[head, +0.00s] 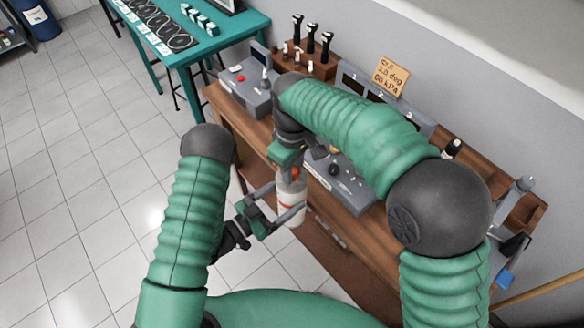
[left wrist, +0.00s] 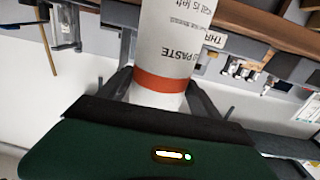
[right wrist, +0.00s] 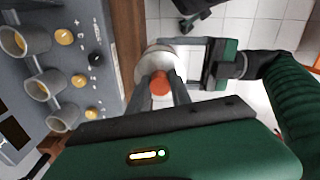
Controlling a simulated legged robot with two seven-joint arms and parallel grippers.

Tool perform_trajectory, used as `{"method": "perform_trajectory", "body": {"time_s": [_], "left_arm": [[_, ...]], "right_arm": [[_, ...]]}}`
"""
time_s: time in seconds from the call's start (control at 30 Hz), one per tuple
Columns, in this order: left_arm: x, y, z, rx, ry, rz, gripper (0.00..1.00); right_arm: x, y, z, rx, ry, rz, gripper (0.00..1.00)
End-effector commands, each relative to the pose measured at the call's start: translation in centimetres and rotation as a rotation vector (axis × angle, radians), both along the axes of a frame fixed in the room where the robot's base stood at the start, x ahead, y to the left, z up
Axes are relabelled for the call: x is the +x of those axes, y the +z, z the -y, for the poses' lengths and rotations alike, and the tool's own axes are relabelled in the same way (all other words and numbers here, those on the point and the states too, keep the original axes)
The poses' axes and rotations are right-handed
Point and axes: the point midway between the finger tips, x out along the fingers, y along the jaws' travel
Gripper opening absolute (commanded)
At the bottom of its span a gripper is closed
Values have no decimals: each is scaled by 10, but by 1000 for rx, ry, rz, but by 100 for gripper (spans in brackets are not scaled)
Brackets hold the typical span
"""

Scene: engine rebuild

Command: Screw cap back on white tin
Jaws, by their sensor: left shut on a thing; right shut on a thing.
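The white tin (head: 292,188) with printed text and an orange-red band is held clear of the bench's front edge. My left gripper (head: 277,206) is shut around its body; the left wrist view shows the tin (left wrist: 172,45) between the fingers. The orange-red cap (right wrist: 160,83) is at the tin's top in the right wrist view. My right gripper (head: 291,163) comes from above and is shut on the cap, with one finger on each side. The joint between cap and tin is hidden, so I cannot tell how tightly the cap sits.
The wooden bench (head: 262,133) runs beside the tin, with a grey control panel (head: 340,183) close to its right. A grey box with a red button (head: 240,78) and a wooden rack (head: 312,62) stand farther back. A teal table (head: 228,37) is at the back. Open tiled floor lies left.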

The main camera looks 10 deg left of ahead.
Motion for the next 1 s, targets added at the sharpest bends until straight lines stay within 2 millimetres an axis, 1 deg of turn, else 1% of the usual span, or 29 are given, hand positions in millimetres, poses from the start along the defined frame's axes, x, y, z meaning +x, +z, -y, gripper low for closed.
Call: {"method": "perform_trajectory", "body": {"time_s": [0.03,0.1,0.13,0.27,0.57,0.67,0.83,0.9,1.0], "left_arm": [[-2,1,5,-5,-13,3,0],[-2,1,5,-5,-13,3,0],[-2,1,5,-5,-14,3,0],[-2,1,4,-5,-10,3,0],[-1,1,2,-3,-6,2,0],[-1,1,2,-3,-5,2,0],[-1,1,2,-3,-4,2,0],[-1,1,1,-3,-4,2,0],[0,1,1,-3,-4,2,0]], "right_arm": [[1,2,-5,13,4,8,0],[1,2,-5,13,5,9,0],[1,2,-5,13,5,9,29],[1,2,-4,11,5,8,46],[1,2,-2,5,5,5,47],[2,12,-2,7,4,7,47],[2,37,-2,7,5,7,47],[1,43,-2,5,5,5,47],[1,46,-1,5,5,4,47]]}}
